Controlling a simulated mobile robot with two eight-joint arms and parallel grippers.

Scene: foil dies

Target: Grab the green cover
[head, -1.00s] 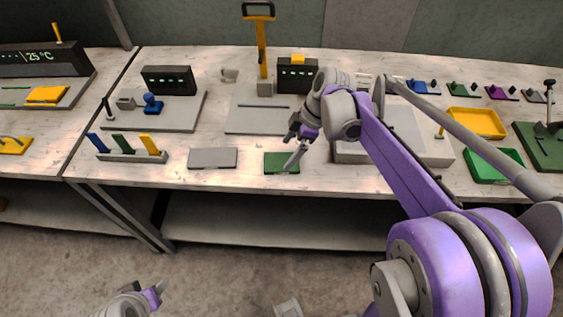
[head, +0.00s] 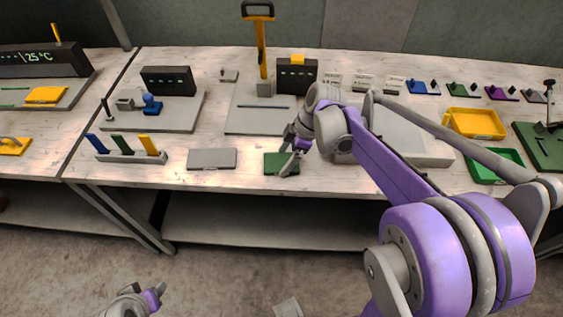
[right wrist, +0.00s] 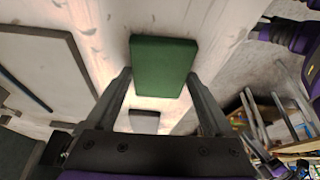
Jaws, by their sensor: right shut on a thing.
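The green cover (head: 274,164) is a flat dark green rectangle near the front edge of the table in the head view. My right gripper (head: 290,163) is at its right part and shut on it. In the right wrist view the green cover (right wrist: 163,62) lies between the two fingers of my right gripper (right wrist: 158,79), one along each side. It looks still at table level. My left gripper (head: 155,296) is low at the bottom left of the head view, away from the table; its jaw opening is too small to tell.
A grey plate (head: 212,159) lies just left of the cover. A rack (head: 130,157) with blue, green and yellow pieces stands further left. A large grey block (head: 430,149) is right of the cover, with a yellow tray (head: 475,123) and green tray (head: 492,166) beyond.

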